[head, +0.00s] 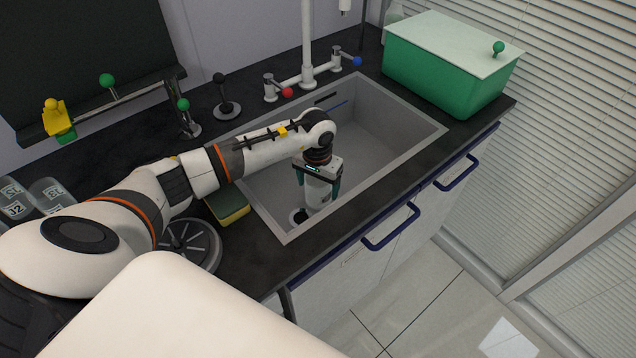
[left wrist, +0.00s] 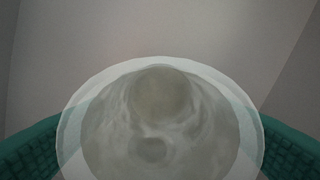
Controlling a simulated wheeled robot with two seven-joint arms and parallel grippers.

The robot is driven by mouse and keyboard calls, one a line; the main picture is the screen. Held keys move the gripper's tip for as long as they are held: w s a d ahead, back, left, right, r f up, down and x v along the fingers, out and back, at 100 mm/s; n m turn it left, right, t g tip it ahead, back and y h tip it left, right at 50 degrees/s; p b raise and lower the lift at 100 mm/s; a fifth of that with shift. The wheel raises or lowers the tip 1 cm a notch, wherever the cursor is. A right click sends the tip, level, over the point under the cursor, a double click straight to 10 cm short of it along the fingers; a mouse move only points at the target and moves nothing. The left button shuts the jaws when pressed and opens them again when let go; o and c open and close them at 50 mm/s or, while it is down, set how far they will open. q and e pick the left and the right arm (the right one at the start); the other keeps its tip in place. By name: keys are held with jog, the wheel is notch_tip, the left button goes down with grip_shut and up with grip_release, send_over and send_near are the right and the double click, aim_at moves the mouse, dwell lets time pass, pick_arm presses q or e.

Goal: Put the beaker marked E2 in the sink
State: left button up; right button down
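My left gripper (head: 321,190) reaches down into the grey sink (head: 380,132), with its teal fingers on both sides of a pale, see-through beaker (head: 318,196). In the left wrist view the beaker (left wrist: 160,115) fills the space between the teal fingers, which meet its sides, so the gripper looks shut on it. The beaker is roughly upright, low inside the sink near its front left part. Its marking cannot be read in either view. Whether its base touches the sink floor is hidden. My right gripper is not in view.
Marked glass vessels (head: 48,192) stand at the far left. A sponge (head: 228,206) and a round grey rack (head: 190,246) lie left of the sink. A faucet (head: 308,75) stands behind it. A green box (head: 450,75) with a pale lid is at right.

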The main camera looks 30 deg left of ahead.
pick_arm(q)
jog(key=shift+r+p, duration=0.25)
jog(key=shift+p, duration=0.05)
notch_tip(320, 180, up, 12)
jog(key=b, duration=0.1)
jog(key=shift+s, duration=0.2)
jog(key=shift+f, duration=0.1)
